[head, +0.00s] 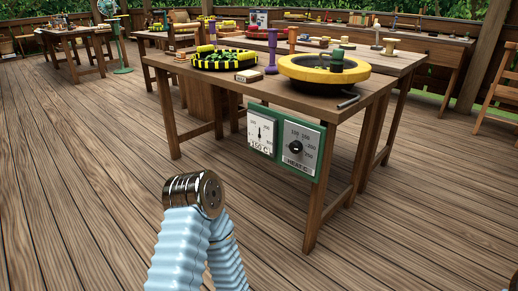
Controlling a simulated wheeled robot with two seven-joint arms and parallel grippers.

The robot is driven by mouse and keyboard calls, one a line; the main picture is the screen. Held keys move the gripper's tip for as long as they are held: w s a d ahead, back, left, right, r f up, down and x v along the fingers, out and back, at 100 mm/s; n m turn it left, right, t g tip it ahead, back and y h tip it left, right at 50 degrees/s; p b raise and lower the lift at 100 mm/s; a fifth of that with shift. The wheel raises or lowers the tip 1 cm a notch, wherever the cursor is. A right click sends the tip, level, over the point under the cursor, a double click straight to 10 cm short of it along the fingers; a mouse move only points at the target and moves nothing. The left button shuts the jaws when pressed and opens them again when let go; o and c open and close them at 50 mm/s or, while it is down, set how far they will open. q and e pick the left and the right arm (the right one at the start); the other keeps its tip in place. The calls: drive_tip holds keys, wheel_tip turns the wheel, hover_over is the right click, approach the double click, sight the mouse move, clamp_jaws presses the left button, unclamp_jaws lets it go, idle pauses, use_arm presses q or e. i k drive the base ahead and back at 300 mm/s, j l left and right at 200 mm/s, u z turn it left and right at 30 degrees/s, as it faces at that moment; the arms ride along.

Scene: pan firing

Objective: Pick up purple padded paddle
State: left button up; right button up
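A smaller purple piece (212,27) stands farther back. I cannot tell from its shape which of them is the padded paddle. One of my arms, in light blue ribbed sleeves with a metal joint, shows at the bottom centre, well short of the table. Neither gripper is in view.
The yellow-rimmed black pan (324,70) fills the table's right part. A gauge panel (287,140) hangs on the table's front. The plank floor (85,185) at left is clear.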

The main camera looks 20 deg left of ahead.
sight(271, 69)
drive_tip(key=i+j, duration=0.1)
drive_tip(key=j, duration=0.35)
drive_tip(key=i+j+z, duration=0.1)
drive_tip(key=j, duration=0.85)
drive_tip(key=i+z, duration=0.05)
